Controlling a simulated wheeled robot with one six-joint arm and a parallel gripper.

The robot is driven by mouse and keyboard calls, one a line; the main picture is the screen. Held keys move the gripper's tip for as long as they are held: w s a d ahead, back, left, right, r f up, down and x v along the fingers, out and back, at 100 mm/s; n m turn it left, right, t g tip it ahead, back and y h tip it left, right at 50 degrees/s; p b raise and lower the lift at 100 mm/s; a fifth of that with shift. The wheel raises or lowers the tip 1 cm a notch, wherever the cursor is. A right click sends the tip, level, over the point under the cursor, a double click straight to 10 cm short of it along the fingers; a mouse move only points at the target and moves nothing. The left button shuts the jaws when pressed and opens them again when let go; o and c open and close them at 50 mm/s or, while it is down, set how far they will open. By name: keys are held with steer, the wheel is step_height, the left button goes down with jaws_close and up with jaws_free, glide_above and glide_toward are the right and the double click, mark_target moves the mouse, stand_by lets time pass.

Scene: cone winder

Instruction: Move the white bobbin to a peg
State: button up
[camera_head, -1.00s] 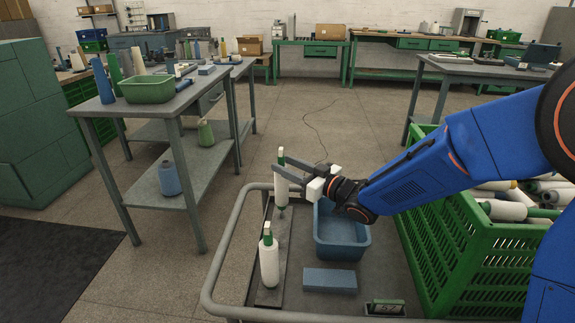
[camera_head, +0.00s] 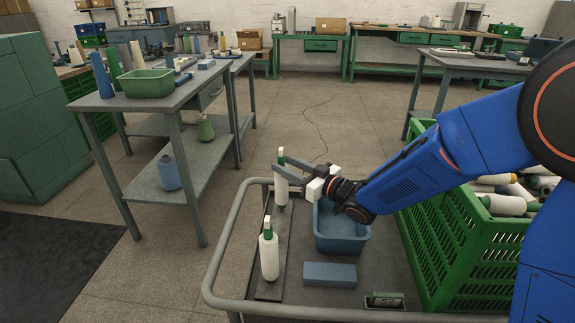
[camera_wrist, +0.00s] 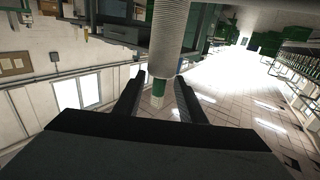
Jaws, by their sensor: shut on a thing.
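My gripper (camera_head: 284,168) is shut on a white bobbin (camera_head: 281,190) with a green top, held upright over the far part of a dark peg board (camera_head: 266,290). The bobbin's lower end is low at the board, and no peg shows below it. Whether it rests there I cannot tell. In the wrist view the bobbin (camera_wrist: 166,35) lies between the two dark fingers (camera_wrist: 158,100), its green end toward me. A second white bobbin (camera_head: 269,257) with a green tip stands upright on the near part of the board.
The board lies on a trolley with a raised grey rail (camera_head: 212,270). A blue bin (camera_head: 340,240), a blue block (camera_head: 330,274) and a small display (camera_head: 384,300) are to its right. A green crate (camera_head: 450,245) of bobbins stands further right. A grey table (camera_head: 185,90) is at left.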

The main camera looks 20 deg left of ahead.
steer(key=shift+f, duration=1.1)
stand_by(0.6)
steer(key=o, duration=1)
steer(key=shift+o, duration=0.2)
steer(key=v, duration=0.7)
steer(key=shift+d, duration=0.25)
